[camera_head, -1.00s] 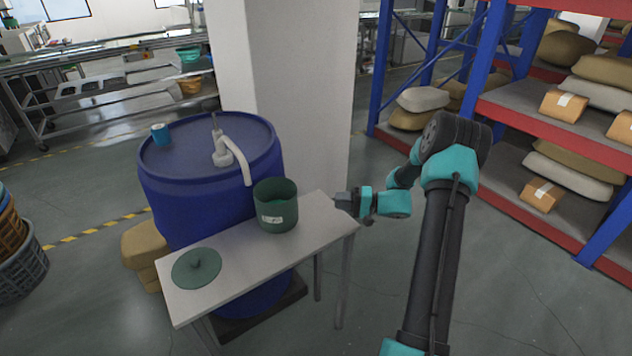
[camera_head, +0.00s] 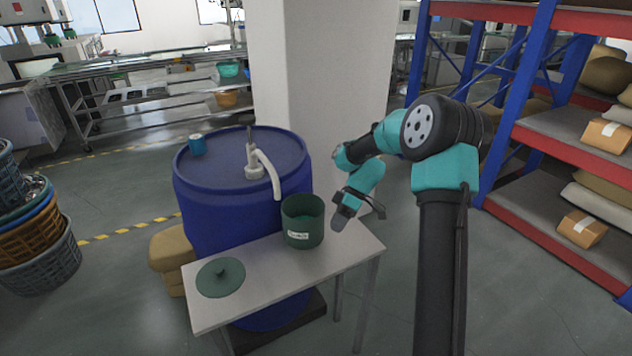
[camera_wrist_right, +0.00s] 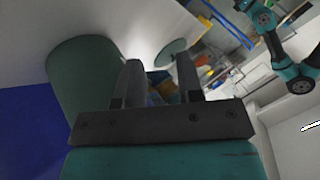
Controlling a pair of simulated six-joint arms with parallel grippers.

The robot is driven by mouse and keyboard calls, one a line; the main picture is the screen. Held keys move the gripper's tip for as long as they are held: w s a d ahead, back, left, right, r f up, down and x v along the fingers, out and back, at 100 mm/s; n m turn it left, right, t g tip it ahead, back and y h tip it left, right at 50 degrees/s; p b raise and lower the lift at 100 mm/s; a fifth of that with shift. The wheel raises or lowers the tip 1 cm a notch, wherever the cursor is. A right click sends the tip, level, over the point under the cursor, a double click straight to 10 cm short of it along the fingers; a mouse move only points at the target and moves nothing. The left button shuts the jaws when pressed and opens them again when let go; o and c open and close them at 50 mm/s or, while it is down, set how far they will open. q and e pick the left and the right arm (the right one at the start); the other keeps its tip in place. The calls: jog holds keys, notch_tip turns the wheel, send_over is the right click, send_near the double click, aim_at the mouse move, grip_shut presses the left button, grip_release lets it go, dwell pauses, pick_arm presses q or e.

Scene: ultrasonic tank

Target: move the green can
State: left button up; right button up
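The green can (camera_head: 302,238), open at the top and with a white label, stands upright on the small white table (camera_head: 345,255). In the right wrist view the can (camera_wrist_right: 80,85) is at the left, outside the fingers. My right gripper (camera_head: 358,210) is just right of the can, tilted downward. Its two fingers (camera_wrist_right: 159,82) are spread with nothing visible held between them. Whether a finger touches the can is unclear. My left gripper is not seen.
A dark green lid (camera_head: 220,279) lies at the table's left end. A blue drum (camera_head: 240,195) with a pale pump spout and a small blue cup (camera_head: 197,144) stands behind the table. Shelving (camera_head: 555,145) is at right, stacked baskets (camera_head: 40,240) at left.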

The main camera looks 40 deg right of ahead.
aim_at(303, 221)
jog(key=w+a+r+n+t+h, duration=0.1)
jog(key=w+a+r+n+h, duration=0.1)
jog(key=w+r+n+h, duration=0.6)
notch_tip(303, 221, up, 3)
jog(key=shift+r+n, duration=0.1)
jog(key=shift+n, duration=0.8)
jog(key=shift+a+f, duration=0.1)
jog(key=shift+f, duration=0.1)
notch_tip(303, 221, down, 17)
jog(key=shift+f, duration=0.1)
grip_shut()
dwell(1.2)
